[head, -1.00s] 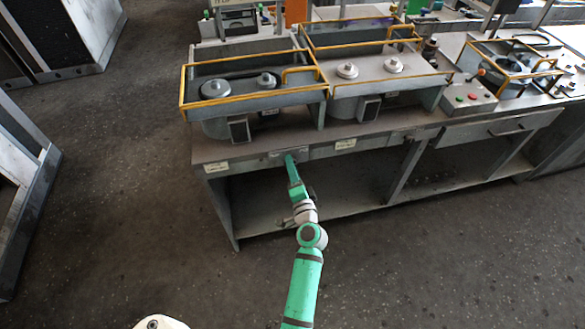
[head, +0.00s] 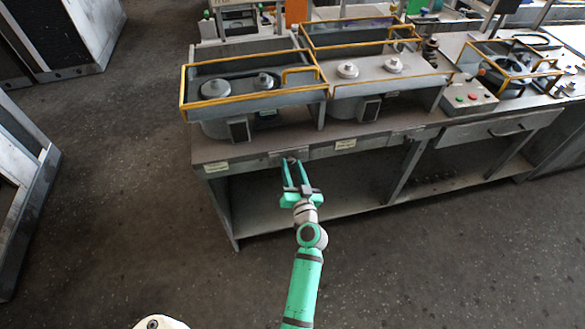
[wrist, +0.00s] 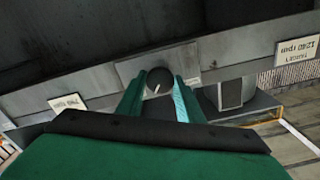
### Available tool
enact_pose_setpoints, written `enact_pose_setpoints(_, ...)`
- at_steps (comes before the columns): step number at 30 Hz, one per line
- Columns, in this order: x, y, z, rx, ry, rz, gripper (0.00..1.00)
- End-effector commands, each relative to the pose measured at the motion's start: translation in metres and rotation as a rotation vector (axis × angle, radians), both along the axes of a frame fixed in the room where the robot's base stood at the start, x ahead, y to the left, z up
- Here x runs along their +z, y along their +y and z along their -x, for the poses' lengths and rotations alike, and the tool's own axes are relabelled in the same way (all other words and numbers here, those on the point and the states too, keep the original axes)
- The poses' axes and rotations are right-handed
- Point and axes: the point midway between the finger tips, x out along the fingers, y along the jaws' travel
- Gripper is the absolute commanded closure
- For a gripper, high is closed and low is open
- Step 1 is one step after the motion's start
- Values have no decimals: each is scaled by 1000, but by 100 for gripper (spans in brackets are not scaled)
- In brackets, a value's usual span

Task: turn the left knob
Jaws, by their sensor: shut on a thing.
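The left knob (wrist: 158,81) is a dark round knob with a short pale mark, on a grey plate (wrist: 151,66) in the bench's front rail. In the wrist view it sits between the two green fingers of my gripper (wrist: 159,93). In the head view my gripper (head: 293,163) reaches up to the front rail, with its fingers on either side of the knob, and is shut on it. The knob is small and partly hidden there.
The grey workbench (head: 250,150) carries machines inside yellow guard rails (head: 255,98). White labels (head: 217,167) flank the knob plate. A control box (head: 466,97) with coloured buttons stands farther right. The lower shelf (head: 262,214) is mostly bare, and the floor in front is open.

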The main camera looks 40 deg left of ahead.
Motion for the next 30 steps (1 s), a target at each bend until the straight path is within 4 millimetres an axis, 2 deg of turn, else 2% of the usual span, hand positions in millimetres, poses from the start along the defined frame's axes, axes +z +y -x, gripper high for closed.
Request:
enact_pose_setpoints(10,-1,1,2,4,-105,93,89)
enact_pose_setpoints(26,-2,1,2,4,-124,109,89)
enact_pose_setpoints(27,-2,1,2,4,-123,108,64)
enact_pose_setpoints(29,-1,1,2,4,-123,108,50)
enact_pose_setpoints(30,-1,1,2,4,-124,108,48)
